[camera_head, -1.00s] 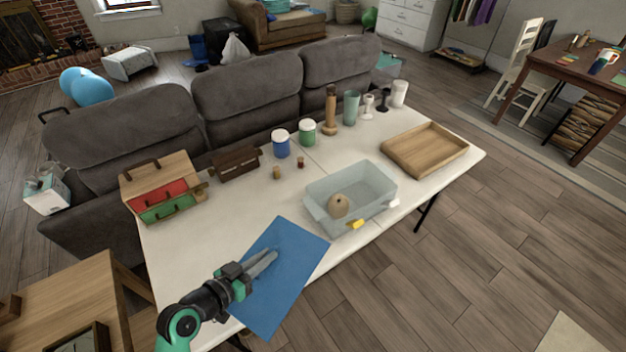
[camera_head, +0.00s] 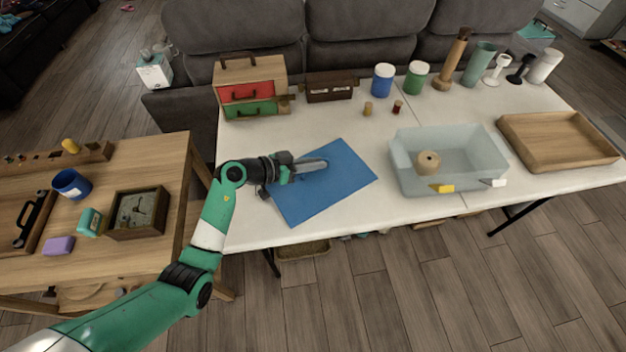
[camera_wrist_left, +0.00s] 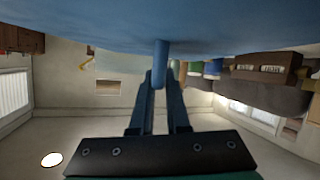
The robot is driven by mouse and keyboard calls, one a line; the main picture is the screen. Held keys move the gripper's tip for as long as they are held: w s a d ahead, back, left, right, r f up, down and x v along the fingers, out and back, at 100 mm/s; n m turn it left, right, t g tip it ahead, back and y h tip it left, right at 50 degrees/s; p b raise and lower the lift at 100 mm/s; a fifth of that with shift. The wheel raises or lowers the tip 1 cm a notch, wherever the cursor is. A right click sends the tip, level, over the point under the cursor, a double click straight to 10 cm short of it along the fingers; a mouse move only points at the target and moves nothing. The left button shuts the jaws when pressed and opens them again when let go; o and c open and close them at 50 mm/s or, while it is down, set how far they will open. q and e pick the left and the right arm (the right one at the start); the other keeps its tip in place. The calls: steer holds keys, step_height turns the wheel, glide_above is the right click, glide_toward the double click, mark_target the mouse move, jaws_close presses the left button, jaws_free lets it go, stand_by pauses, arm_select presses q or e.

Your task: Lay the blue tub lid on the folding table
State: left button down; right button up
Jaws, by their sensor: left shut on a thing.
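The blue tub lid (camera_head: 335,190) is a flat blue rectangle over the left-middle part of the white folding table (camera_head: 400,215), and its whole outline is within the tabletop in the head view. I cannot tell whether it touches the table. My left gripper (camera_head: 318,164) is above the lid. In the left wrist view, the left gripper's fingers (camera_wrist_left: 160,82) close on a blue peg-like grip (camera_wrist_left: 160,62) on the lid (camera_wrist_left: 90,25). My right gripper is not in view.
A translucent tub (camera_head: 470,150) with a round tan object stands right of the lid. A wooden tray (camera_head: 560,140) is farther right. A wooden box with red and green drawers (camera_head: 250,85) and several jars stand behind. A wooden side table (camera_head: 150,160) is at left.

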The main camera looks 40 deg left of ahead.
arm_select(q)
steer(key=shift+w+a+f, duration=0.15)
steer(key=shift+a+f, duration=0.25)
steer(key=shift+f, duration=0.25)
steer(key=shift+w+a, duration=0.1)
steer(key=shift+a, duration=0.05)
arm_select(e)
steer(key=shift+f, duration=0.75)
arm_select(q)
steer(key=f+b, duration=0.2)
steer(key=b, duration=0.1)
steer(key=f+b, duration=0.2)
steer(key=shift+w+a+f, duration=0.1)
steer(key=shift+w+a, duration=0.05)
steer(key=shift+a, duration=0.15)
steer(key=shift+r, duration=0.2)
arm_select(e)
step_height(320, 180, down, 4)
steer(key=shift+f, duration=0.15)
arm_select(q)
steer(key=c, duration=0.9)
jaws_free()
steer(key=shift+f, duration=0.15)
